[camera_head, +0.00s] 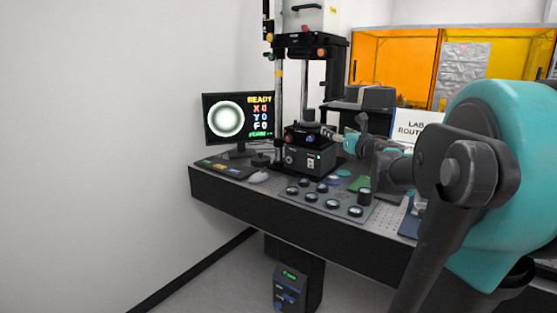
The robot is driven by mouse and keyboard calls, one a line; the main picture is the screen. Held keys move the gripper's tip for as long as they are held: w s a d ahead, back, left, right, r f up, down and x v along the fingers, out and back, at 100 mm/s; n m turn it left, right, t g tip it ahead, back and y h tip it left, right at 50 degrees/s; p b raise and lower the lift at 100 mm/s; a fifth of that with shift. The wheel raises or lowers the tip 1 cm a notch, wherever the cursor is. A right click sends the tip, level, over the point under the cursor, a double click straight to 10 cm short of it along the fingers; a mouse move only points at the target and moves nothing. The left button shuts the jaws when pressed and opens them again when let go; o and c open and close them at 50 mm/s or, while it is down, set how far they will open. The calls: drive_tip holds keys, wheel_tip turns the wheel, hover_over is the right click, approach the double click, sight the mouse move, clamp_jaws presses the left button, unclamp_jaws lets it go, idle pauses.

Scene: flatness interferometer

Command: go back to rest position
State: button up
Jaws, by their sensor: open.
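My gripper (329,133) is at the end of my arm, which reaches in from the right of the head view. It is small and partly lost against the dark instrument, but its jaws are open. It is close to the interferometer's stage (307,137), at the right side of it. I cannot tell whether it touches anything there. The interferometer (307,40) is a tall instrument with a white upper housing and metal columns. A control box (308,158) sits at its base.
A monitor (239,119) stands on the dark bench (230,193), reading READY with a round fringe pattern. Several round dark-rimmed pieces (333,204) lie on a grey mat in front. Orange panels (390,60) stand behind.

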drive_tip(key=s+d+f+m+g+h, duration=0.1)
drive_tip(key=s+d+f+m+h, duration=0.3)
drive_tip(key=m, duration=0.5)
drive_tip(key=s+d+f+m+g+h, duration=0.2)
drive_tip(key=d+f+m+h, duration=0.1)
drive_tip(key=f+m, duration=0.45)
drive_tip(key=s+d+f+m+g+h, duration=0.1)
drive_tip(key=s+d+f+m+h, duration=0.3)
drive_tip(key=m, duration=0.6)
drive_tip(key=s+a+f+m+g+y, duration=0.2)
drive_tip(key=s+a+f+m+g, duration=0.2)
drive_tip(key=s+f, duration=0.6)
drive_tip(key=s+a+f+m+g+y, duration=0.3)
drive_tip(key=s+a+f+m+g, duration=0.2)
drive_tip(key=s+f, duration=0.5)
wheel_tip(320, 180, down, 4)
drive_tip(key=a+m, duration=0.2)
drive_tip(key=m, duration=0.1)
drive_tip(key=shift+s+a+r, duration=0.25)
drive_tip(key=shift+s+a, duration=0.05)
drive_tip(key=shift+a, duration=0.05)
